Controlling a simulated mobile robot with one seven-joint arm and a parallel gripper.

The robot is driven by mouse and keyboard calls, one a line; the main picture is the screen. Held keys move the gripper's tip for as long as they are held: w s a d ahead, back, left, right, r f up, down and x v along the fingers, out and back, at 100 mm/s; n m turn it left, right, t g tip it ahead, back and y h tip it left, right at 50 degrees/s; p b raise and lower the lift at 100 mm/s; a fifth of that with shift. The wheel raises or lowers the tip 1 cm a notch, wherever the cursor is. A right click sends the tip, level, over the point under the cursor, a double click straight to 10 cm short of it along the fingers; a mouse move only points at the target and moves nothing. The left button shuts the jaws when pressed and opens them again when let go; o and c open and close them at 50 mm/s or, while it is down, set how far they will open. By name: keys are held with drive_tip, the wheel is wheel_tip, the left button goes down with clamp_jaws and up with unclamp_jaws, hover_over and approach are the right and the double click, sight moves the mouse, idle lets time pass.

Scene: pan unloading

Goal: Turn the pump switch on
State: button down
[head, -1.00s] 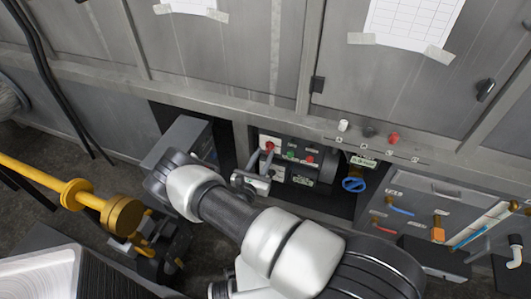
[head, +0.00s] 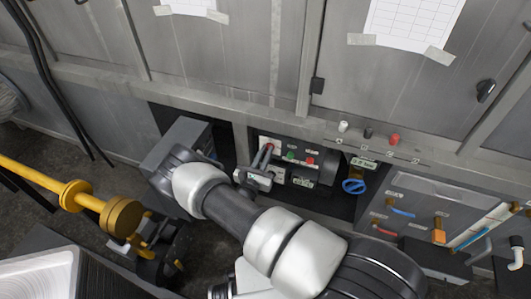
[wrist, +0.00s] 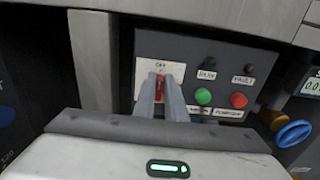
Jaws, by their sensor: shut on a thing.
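The pump switch (wrist: 161,91) is a small red lever on a white plate on a dark control panel (wrist: 210,60). The plate above it reads "OFF". My gripper (wrist: 161,82) reaches the panel in the wrist view, its two grey fingers shut on the switch from either side. The fingers hide part of the lever and the lower plate. In the head view my gripper (head: 266,158) is at the left end of the panel, and the switch is mostly covered there.
A green button (wrist: 203,96) and a red button (wrist: 239,100) sit right of the switch. A blue valve handle (head: 354,185) is farther right. A grey metal post (wrist: 92,60) stands close left of the panel. A yellow pipe (head: 40,180) lies at left.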

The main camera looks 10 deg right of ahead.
drive_tip(key=shift+m, duration=0.3)
drive_tip(key=m, duration=0.2)
drive_tip(key=m+p, duration=0.1)
drive_tip(key=m, duration=0.1)
drive_tip(key=shift+s+d+m, duration=0.2)
drive_tip(key=shift+d+m, duration=0.1)
drive_tip(key=shift+d, duration=0.05)
drive_tip(key=m+p, duration=0.1)
drive_tip(key=m, duration=0.5)
drive_tip(key=f+m+p, duration=0.1)
drive_tip(key=m, duration=0.2)
drive_tip(key=shift+s+d+f+p, duration=0.1)
drive_tip(key=shift+s+d+p, duration=0.15)
drive_tip(key=shift+d+p, duration=0.1)
drive_tip(key=shift+f+m+p, duration=0.15)
drive_tip(key=shift+m+p, duration=0.1)
drive_tip(key=shift+m, duration=0.65)
drive_tip(key=shift+f+m+p, duration=0.15)
drive_tip(key=shift+m+p, duration=0.05)
drive_tip(key=shift+m, duration=0.7)
drive_tip(key=c, duration=1.8)
unclamp_jaws()
